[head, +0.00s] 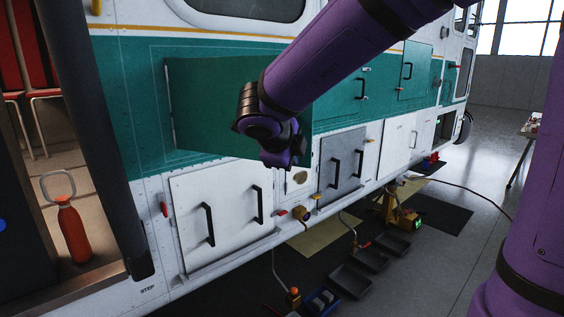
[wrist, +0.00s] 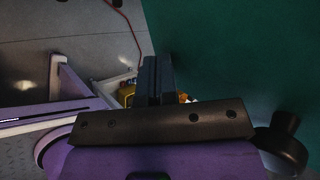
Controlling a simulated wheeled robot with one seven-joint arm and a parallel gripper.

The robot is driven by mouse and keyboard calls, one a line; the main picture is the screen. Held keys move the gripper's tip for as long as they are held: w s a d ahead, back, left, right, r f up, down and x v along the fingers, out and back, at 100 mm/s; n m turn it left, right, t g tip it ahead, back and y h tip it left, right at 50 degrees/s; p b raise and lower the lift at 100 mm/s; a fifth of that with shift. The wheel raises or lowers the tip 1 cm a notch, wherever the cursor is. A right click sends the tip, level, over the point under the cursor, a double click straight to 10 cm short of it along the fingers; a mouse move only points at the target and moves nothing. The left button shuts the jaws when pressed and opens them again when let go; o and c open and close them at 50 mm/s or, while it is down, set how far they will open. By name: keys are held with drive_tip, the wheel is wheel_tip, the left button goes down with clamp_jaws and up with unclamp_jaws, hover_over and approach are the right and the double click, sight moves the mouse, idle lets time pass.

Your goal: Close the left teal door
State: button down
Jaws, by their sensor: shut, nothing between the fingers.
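The left teal door (head: 205,110) stands swung out from the helicopter's side in the head view, its hinge edge at the left. My forearm and wrist cover its right part and free edge. My gripper (head: 284,155) is at that free edge, partly hidden behind my wrist. In the wrist view, my gripper's dark fingers (wrist: 154,75) are together and empty. A broad teal surface (wrist: 235,60), apparently the door, fills the right side close beside them. I cannot tell whether they touch it.
Right of my arm is a shut teal door (head: 350,88) with a black handle. Below are a white hatch (head: 225,215) and a grey hatch (head: 341,160). A red extinguisher-like bottle (head: 72,230) stands in the left doorway. Trays (head: 350,278) lie on the floor.

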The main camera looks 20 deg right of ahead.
drive_tip(key=w+d+n+t+y, duration=0.15)
drive_tip(key=w+d, duration=0.45)
drive_tip(key=w, duration=0.7)
drive_tip(key=w+d+n+t+y, duration=0.1)
drive_tip(key=w+d+n+y, duration=0.15)
drive_tip(key=w+d, duration=0.7)
drive_tip(key=w+a+n+y, duration=0.2)
drive_tip(key=w+a+n, duration=0.2)
drive_tip(key=w, duration=0.9)
drive_tip(key=shift+a+r, duration=0.2)
drive_tip(key=shift+r, duration=0.1)
